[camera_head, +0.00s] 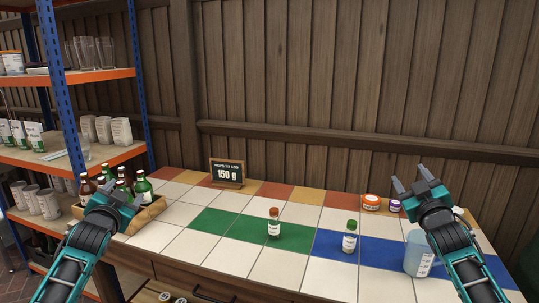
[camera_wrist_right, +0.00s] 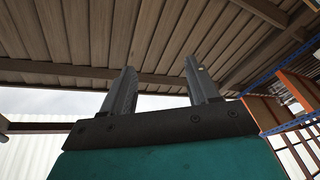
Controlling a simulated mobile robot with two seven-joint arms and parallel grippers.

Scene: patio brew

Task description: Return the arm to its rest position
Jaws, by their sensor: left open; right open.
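My left gripper (camera_head: 115,190) is raised at the left, in front of a crate of bottles, and looks empty. My right gripper (camera_head: 413,183) is raised at the right above the counter, its two fingers apart and pointing up. In the right wrist view the right gripper (camera_wrist_right: 163,88) is open, with nothing between its fingers and only the roof behind them. Both arms come up from the bottom corners of the head view.
A bottle crate (camera_head: 148,215) and shelving (camera_head: 100,75) stand left.

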